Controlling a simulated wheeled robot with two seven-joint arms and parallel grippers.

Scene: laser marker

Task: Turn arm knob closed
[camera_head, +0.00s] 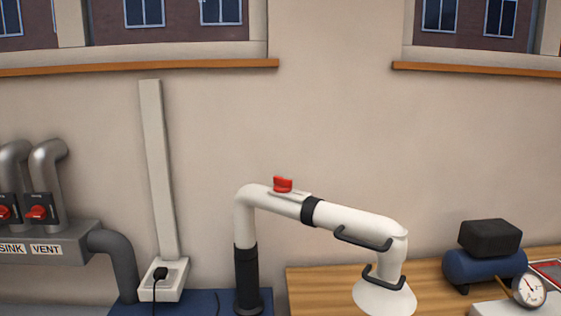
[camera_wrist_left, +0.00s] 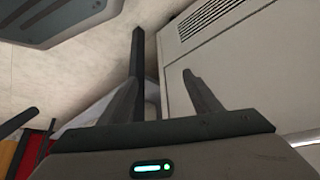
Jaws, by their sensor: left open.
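The red arm knob (camera_head: 283,184) sits on top of the white jointed extraction arm (camera_head: 350,219) in the head view. It stands on a small pale plate near the arm's upper left bend. Neither of my grippers shows in the head view, so the knob has no gripper near it there. My left gripper (camera_wrist_left: 160,76) shows in the left wrist view, with its two fingers apart and nothing between them. The knob cannot be made out in that view. My right gripper is not in view.
Left of the arm, red valve knobs (camera_head: 38,212) sit on a grey box labelled SINK and VENT (camera_head: 60,241). A blue compressor (camera_head: 484,267) and a gauge (camera_head: 529,290) are at right. A pale vented panel (camera_wrist_left: 245,60) fills the wrist view's right side.

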